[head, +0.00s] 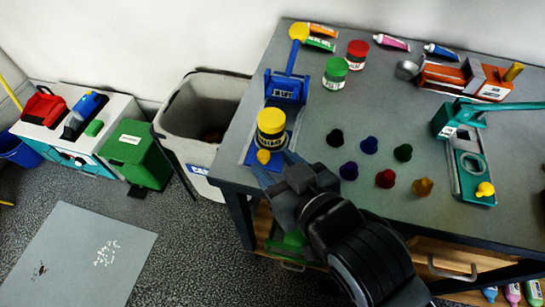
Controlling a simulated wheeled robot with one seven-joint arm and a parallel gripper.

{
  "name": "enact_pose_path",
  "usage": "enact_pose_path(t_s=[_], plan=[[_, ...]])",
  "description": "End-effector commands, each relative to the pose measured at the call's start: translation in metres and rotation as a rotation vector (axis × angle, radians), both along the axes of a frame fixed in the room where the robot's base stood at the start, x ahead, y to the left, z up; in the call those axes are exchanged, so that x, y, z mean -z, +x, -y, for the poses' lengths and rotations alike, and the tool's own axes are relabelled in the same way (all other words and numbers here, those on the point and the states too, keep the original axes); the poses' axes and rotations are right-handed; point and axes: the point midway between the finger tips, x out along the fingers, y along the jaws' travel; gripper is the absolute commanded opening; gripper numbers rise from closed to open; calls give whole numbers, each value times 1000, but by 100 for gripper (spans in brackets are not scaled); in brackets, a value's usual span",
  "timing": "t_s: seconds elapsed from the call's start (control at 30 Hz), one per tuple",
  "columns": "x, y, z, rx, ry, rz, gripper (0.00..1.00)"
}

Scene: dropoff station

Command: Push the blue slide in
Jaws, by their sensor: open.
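The blue press (286,86) stands at the left side of the table, its lever raised with a yellow ball on top. Its blue slide (248,157) extends toward the table's front edge, with a yellow knob (263,157) at the near end. A jar with a yellow lid (271,116) stands upright on the slide, in front of the press body. My gripper (276,166) is open at the near end of the slide, close to the knob. I cannot tell whether it touches the knob. My wrist hides part of the table edge there.
A teal press (468,160) is at the right, with an orange device (465,80) behind it. Several small coloured knobs (385,178) stand mid-table. Green-lidded (335,72) and red-lidded (357,54) jars are at the back. A grey bin (200,110) stands left of the table (330,215).

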Motion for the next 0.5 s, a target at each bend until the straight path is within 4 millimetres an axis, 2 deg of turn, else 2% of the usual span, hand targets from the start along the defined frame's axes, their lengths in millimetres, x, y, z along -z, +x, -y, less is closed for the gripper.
enact_pose_path(t_s=[0.2, 0.5], plan=[[7, 16, -8, 0, 0, 1, 51], [8, 18, -8, 0, 0, 1, 51]])
